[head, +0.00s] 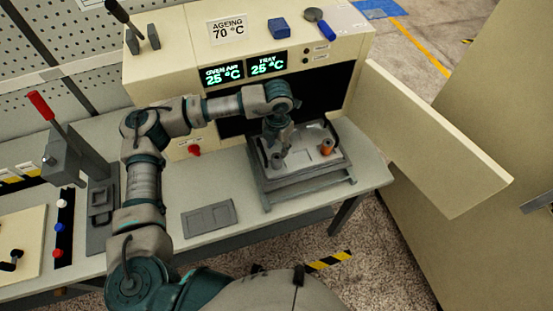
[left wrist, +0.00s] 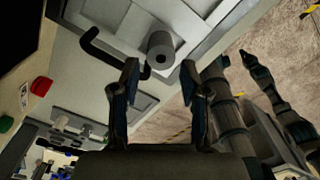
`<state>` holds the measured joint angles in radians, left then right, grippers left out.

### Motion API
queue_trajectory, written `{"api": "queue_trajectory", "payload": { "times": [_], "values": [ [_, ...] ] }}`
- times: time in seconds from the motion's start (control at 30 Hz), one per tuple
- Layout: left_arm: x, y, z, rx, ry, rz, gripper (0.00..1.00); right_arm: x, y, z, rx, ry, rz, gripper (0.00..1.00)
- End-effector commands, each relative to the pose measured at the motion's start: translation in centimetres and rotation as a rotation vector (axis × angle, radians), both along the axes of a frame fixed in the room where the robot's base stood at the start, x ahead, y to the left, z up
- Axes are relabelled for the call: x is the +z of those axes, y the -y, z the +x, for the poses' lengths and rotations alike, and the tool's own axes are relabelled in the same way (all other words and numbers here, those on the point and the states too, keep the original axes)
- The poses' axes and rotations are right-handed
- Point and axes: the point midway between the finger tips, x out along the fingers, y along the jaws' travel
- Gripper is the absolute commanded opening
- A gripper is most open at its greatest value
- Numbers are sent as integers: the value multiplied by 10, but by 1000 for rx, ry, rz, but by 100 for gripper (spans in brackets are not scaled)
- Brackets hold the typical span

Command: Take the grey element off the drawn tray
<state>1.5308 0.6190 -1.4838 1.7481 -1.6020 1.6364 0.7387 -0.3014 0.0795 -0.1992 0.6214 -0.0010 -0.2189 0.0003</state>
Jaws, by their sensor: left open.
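The drawn tray (head: 301,171) sticks out of the oven's dark opening, on a stand on the bench. The grey element (head: 277,161), a short upright cylinder, stands on the tray's left part. In the left wrist view the grey element (left wrist: 160,49) shows its round end with a dark hole. My left gripper (head: 278,138) is above the tray by the grey element. In the left wrist view its fingers (left wrist: 159,82) are apart, with the element ahead of the gap and nothing held. An orange-brown element (head: 327,147) stands at the tray's right.
The oven's open door (head: 430,140) stands to the right of the tray. A dark bent handle (left wrist: 108,52) lies close to the left finger in the wrist view. A flat grey plate (head: 209,218) lies on the bench. A red-handled lever device (head: 66,150) stands at left.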

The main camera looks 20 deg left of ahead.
Motion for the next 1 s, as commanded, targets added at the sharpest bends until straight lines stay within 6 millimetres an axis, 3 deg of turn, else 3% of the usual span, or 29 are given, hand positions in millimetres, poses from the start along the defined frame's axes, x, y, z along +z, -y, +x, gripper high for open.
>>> {"api": "queue_trajectory", "payload": {
  "times": [0.27, 0.5, 0.8, 1.0],
  "values": [
    [-25, -1, -2, -1, -3, 1, 45, 6, 0, 1, 0, 0, 0, 0],
    [-60, -3, -4, -1, -1, -1, 45, 15, 0, 2, 0, 1, 0, 0],
    [-68, -3, -4, -1, 0, -2, 45, 15, 0, 2, 0, 1, 0, 0],
    [-67, -3, -4, -2, 0, -2, 3, 15, 0, 2, 0, 1, 0, 0]
  ]
}}
